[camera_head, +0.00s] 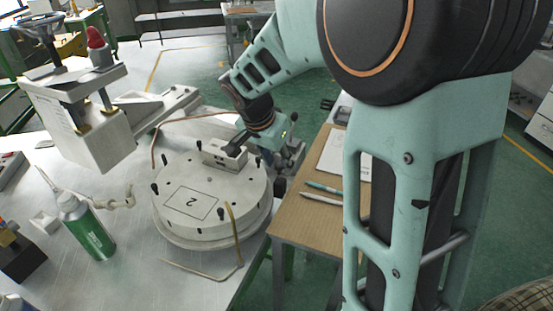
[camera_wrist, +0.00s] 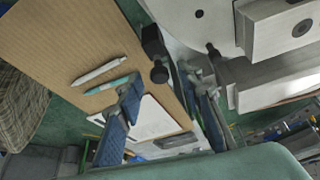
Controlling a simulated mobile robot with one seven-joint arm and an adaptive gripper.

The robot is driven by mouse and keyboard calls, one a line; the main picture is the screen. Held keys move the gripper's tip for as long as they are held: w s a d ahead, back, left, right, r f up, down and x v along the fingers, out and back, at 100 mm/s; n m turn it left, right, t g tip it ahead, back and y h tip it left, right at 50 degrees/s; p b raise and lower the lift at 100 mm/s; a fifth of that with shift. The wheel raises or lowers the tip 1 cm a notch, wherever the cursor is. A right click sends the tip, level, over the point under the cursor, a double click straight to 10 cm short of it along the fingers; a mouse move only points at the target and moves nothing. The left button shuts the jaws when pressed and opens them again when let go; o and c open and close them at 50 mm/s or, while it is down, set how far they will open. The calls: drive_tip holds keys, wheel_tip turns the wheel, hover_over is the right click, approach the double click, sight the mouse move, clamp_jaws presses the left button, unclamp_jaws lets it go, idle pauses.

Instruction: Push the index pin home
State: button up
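The round grey turntable (camera_head: 190,215), marked "2", sits on the white bench, with several black pegs around its top. What seems to be the index pin is a black block with a round black knob (camera_wrist: 158,73) beside the turntable's rim in the wrist view. In the head view a dark part (camera_head: 280,186) at the turntable's right edge may be the same thing. My gripper (camera_head: 291,148) is at the right rear of the turntable. In the wrist view my gripper (camera_wrist: 162,82) has its blue-padded fingers apart, with nothing held, near the knob. I cannot tell how far in the pin sits.
A pale metal block (camera_head: 226,153) lies on the turntable beside my wrist. A wooden side table (camera_head: 300,225) holds two pens (camera_head: 322,198) and a notepad (camera_head: 335,155). A green bottle (camera_head: 88,228) and a press head (camera_head: 80,115) stand left.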

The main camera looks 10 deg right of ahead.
drive_tip(key=shift+c, duration=0.4)
clamp_jaws()
drive_tip(key=shift+f, duration=0.1)
drive_tip(key=f+b, duration=0.1)
drive_tip(key=b, duration=0.2)
drive_tip(key=shift+f, duration=0.4)
drive_tip(key=shift+s, duration=0.15)
drive_tip(key=shift+o, duration=0.4)
unclamp_jaws()
